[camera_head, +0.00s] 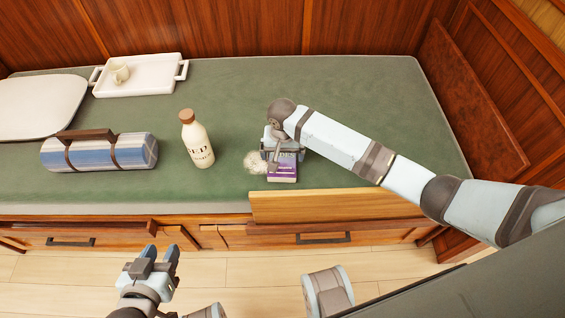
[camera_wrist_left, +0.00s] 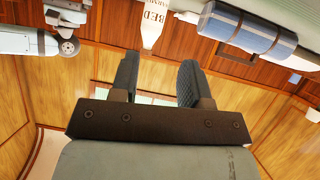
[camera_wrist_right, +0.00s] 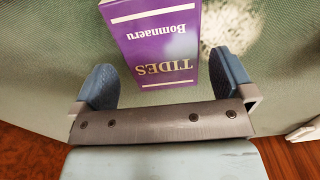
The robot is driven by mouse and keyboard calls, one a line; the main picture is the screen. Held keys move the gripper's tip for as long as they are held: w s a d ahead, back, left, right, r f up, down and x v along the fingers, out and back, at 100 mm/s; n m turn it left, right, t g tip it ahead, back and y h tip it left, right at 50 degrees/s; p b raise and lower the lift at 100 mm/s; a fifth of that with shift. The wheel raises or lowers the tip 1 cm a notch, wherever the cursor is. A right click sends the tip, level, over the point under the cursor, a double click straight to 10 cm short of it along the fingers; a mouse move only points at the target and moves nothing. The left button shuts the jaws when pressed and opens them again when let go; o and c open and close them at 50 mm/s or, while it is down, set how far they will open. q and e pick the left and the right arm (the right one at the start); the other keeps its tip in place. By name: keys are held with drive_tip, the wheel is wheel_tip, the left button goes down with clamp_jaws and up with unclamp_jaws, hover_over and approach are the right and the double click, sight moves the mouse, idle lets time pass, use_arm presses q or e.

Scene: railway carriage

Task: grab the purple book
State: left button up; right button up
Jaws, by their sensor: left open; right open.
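The purple book (camera_head: 283,173) lies on the green bunk near its front edge, partly hidden by my right gripper (camera_head: 275,155) in the head view. In the right wrist view the purple book (camera_wrist_right: 160,42) shows a cover reading "TIDES" and "Bomnaeru". Its near end reaches between the two fingertips of my right gripper (camera_wrist_right: 163,85), which is open around it. I cannot tell whether the fingers touch it. My left gripper (camera_head: 160,257) is open and empty, low in front of the bunk. Its open fingers also show in the left wrist view (camera_wrist_left: 157,85).
A pale fluffy ball (camera_head: 256,162) lies just left of the book. A cream bottle (camera_head: 197,142), a rolled blue blanket (camera_head: 128,151), a white tray (camera_head: 150,88) and a white cushion (camera_head: 38,105) are further left. A wooden board (camera_head: 340,204) edges the bunk's front.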

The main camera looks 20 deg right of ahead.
sight(283, 159)
drive_tip(key=f, duration=0.1)
drive_tip(key=f+b, duration=0.1)
drive_tip(key=f, duration=0.1)
drive_tip(key=shift+w+d+f, duration=0.1)
drive_tip(key=shift+w, duration=0.15)
drive_tip(key=shift+f+b, duration=0.3)
drive_tip(key=shift+f, duration=0.3)
use_arm(q)
drive_tip(key=shift+w+d+r+t+h, duration=0.25)
drive_tip(key=shift+w+d+r+t, duration=0.1)
drive_tip(key=shift+r, duration=0.25)
drive_tip(key=shift+w+d+r+t+h, duration=0.25)
drive_tip(key=shift+w+d+r, duration=0.05)
drive_tip(key=shift+r, duration=0.25)
use_arm(e)
drive_tip(key=shift+r, duration=0.1)
drive_tip(key=c, duration=0.7)
